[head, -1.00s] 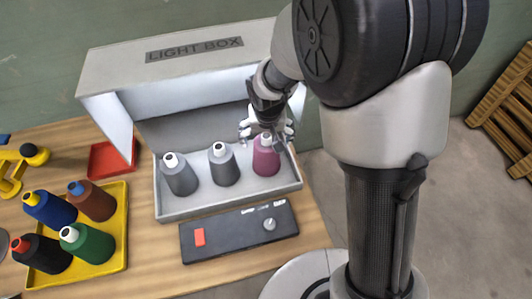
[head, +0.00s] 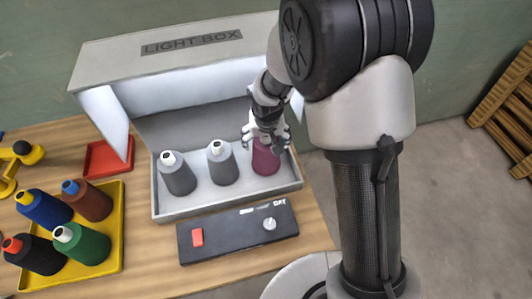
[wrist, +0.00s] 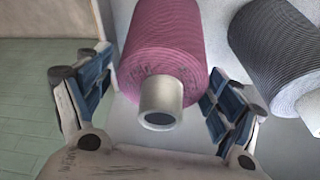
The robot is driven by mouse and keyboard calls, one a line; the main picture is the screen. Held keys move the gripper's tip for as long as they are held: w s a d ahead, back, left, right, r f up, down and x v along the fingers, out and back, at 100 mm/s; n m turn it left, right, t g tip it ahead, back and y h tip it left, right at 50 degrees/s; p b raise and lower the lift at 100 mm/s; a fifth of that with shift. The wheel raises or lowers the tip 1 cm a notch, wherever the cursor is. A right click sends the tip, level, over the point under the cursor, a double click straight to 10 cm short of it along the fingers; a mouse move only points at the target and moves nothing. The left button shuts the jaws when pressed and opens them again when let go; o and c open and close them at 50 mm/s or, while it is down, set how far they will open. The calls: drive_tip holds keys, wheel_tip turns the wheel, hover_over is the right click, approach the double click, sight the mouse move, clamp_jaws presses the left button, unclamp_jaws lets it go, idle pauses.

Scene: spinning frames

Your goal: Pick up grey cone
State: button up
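Two grey cones stand in the light box tray, the left one (head: 179,178) and the middle one (head: 223,167), both with pale tips. A magenta cone (head: 266,160) stands to their right. My gripper (head: 267,140) is over the magenta cone. In the wrist view the open fingers (wrist: 150,100) are on either side of the magenta cone (wrist: 165,45), with gaps showing. One grey cone (wrist: 280,50) shows at the upper right there, outside the right finger. Nothing is held.
The light box (head: 172,60) has a roof and side walls around the cones. A control panel (head: 238,231) lies in front. A yellow tray (head: 108,252) with several coloured cones and a red tray (head: 104,160) are to the left.

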drive_tip(key=c, duration=1.9)
